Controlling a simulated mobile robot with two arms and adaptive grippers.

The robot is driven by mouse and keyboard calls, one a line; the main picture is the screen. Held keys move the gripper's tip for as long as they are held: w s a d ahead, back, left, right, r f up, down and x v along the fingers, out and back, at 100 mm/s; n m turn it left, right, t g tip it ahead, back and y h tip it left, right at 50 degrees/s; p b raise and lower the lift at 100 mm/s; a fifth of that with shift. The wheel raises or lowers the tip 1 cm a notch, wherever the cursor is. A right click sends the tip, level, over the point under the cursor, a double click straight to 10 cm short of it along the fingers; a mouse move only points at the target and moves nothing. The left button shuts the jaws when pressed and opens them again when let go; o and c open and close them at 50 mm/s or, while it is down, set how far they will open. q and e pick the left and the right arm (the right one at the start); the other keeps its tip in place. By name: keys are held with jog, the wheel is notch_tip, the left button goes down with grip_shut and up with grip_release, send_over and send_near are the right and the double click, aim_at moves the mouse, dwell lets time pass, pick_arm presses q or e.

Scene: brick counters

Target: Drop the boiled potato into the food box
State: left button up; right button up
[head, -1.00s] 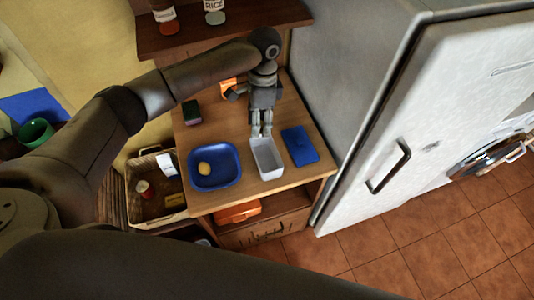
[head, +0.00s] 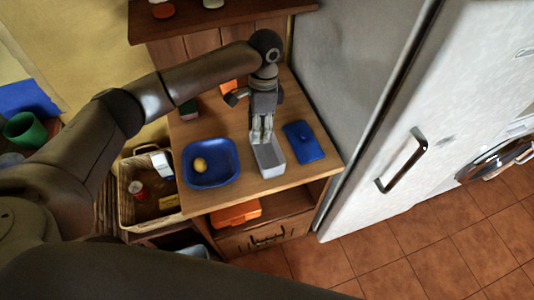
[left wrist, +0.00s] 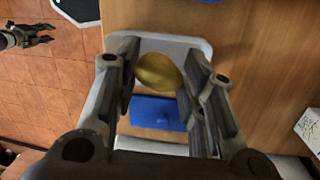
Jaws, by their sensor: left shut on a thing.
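My left gripper (head: 262,138) points down at the far end of the food box, a small open white container (head: 270,172) on the wooden counter. In the left wrist view its fingers (left wrist: 160,82) are shut on the boiled potato (left wrist: 158,73), a yellow-brown lump seen above the box, whose pale rim (left wrist: 182,42) shows behind it. In the head view the gripper hides the potato. My right gripper (left wrist: 40,36) shows small in the left wrist view, its fingers apart and empty, above the floor.
A blue tray (head: 225,177) holding a yellow item (head: 200,164) stands left of the box. A blue lid (head: 303,142) lies right of it, near the fridge (head: 375,90). A wicker basket (head: 130,205) with groceries stands left of the counter. An orange thing (head: 236,214) sits on the shelf below.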

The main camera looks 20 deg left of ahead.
pick_arm(q)
jog(key=o, duration=1.1)
jog(key=shift+c, duration=0.2)
notch_tip(320, 180, up, 12)
jog(key=w, duration=0.2)
jog(key=shift+d, duration=0.15)
jog(key=shift+f, duration=0.15)
